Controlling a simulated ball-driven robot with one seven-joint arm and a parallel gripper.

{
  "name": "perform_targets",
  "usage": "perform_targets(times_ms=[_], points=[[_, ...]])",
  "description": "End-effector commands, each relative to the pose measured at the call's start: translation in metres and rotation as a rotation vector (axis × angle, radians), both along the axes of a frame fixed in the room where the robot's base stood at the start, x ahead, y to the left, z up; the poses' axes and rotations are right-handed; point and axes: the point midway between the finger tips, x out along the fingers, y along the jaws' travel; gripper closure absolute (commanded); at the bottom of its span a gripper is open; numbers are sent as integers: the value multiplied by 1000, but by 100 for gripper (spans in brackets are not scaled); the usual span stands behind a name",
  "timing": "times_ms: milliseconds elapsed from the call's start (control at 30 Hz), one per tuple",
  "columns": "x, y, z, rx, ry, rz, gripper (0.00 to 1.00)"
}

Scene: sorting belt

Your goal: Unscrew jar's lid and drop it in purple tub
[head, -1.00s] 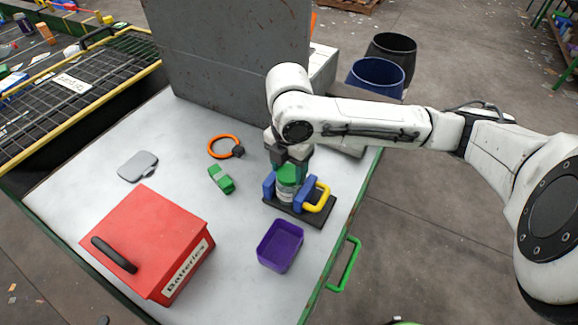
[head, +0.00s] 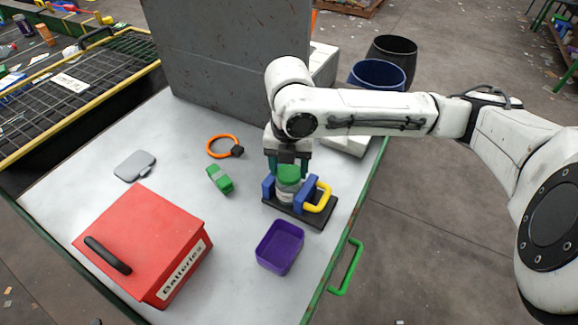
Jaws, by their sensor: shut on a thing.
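The jar (head: 285,194) stands upright between the blue jaws of a clamp (head: 312,190) with a black base and a yellow handle. Its green lid (head: 288,172) is on top of the jar. My gripper (head: 288,168) points straight down over the jar, its dark fingers on either side of the lid, shut on it. Whether the lid has loosened on the jar cannot be told. The purple tub (head: 279,247) stands open and empty on the table, just in front of the clamp.
A red batteries box (head: 145,240) stands at the front left. A green block (head: 219,179), an orange ring (head: 222,146) and a grey paddle-shaped thing (head: 135,166) lie on the white table (head: 185,130). A tall grey panel (head: 240,60) rises behind. The table between box and tub is clear.

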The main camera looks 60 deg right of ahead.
Motion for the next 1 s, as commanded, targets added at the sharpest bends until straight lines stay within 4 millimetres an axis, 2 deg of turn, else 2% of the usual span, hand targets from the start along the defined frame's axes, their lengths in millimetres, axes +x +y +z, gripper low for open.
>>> perform_targets(times_ms=[333, 867, 900, 1000], points=[[-2, 1, -5, 3, 11, 30, 69], [-2, 0, -5, 3, 12, 394, 69], [-2, 1, -4, 4, 11, 395, 38], [-2, 1, -3, 3, 9, 392, 29]])
